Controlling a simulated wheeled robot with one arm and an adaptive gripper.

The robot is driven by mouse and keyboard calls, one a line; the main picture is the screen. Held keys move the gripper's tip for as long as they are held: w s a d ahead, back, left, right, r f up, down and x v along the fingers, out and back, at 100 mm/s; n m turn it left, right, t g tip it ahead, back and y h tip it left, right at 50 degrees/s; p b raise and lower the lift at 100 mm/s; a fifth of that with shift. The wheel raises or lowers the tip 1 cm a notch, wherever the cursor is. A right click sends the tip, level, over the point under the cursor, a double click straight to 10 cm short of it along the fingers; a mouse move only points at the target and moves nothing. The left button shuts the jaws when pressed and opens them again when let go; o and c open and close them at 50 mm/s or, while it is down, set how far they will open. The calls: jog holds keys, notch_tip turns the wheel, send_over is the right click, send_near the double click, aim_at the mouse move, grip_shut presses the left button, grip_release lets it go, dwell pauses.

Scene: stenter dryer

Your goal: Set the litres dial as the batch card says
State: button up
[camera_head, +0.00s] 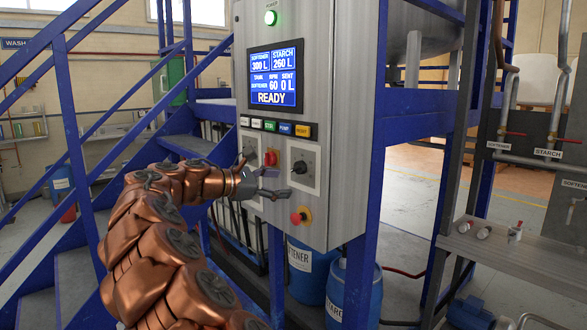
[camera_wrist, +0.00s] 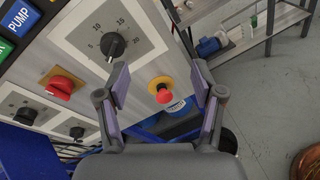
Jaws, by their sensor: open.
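A dial with a black knob (camera_wrist: 113,45) and printed marks 5, 10, 15 and 20 is on a light plate in the wrist view. The same knob shows in the head view (camera_head: 300,167) on the grey control cabinet (camera_head: 320,120). No litres label is readable, and I cannot make out a batch card. A second black dial (camera_wrist: 26,115) is at the lower left. My gripper (camera_wrist: 160,82) is open and empty, its fingers apart in front of the panel. In the head view, my gripper (camera_head: 272,184) is just left of and below the numbered knob, not around it.
A red emergency stop (camera_wrist: 164,91) on a yellow base shows between my fingers. A red switch (camera_wrist: 62,86) is left of the dial. Blue drums (camera_head: 352,290) stand below the cabinet.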

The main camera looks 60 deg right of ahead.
aim_at(294, 170)
jog(key=w+d+n+h, duration=0.2)
jog(key=w+d+n, duration=0.2)
jog(key=w+d, duration=0.15)
jog(key=shift+p+x, duration=1.25)
jog(key=shift+x, duration=2.3)
jog(key=shift+r, duration=0.15)
jog(key=c, duration=1.1)
jog(key=shift+c, duration=0.2)
jog(key=shift+w, duration=0.1)
